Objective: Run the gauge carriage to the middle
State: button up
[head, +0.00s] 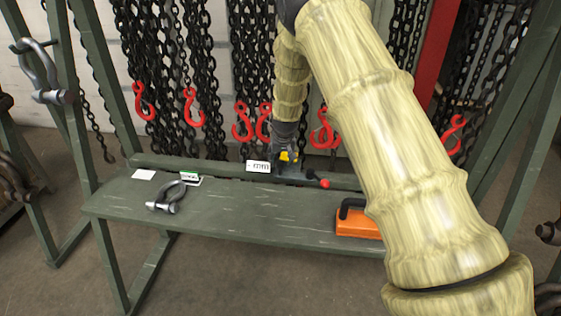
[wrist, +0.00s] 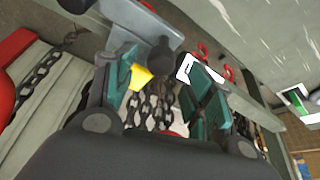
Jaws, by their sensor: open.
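My gripper (head: 287,152) is at the back of the green bench, in front of the hanging chains. The wrist view shows its two teal-padded fingers apart (wrist: 163,75). A dark rounded knob (wrist: 160,55) and a yellow pointed piece (wrist: 140,78) appear between or just beyond them; contact cannot be told. The yellow piece (head: 287,156) also shows in the head view, by a grey body (head: 290,172) that may be the gauge carriage. A white plate marked "mm" (head: 258,167) is just left of it. A red ball (head: 324,183) on a dark rod is to its right. My gripper partly hides the carriage.
Chains with red hooks (head: 194,107) hang close behind. The bench's middle front is clear.

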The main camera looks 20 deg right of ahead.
jog(key=v, duration=0.9)
dwell(0.3)
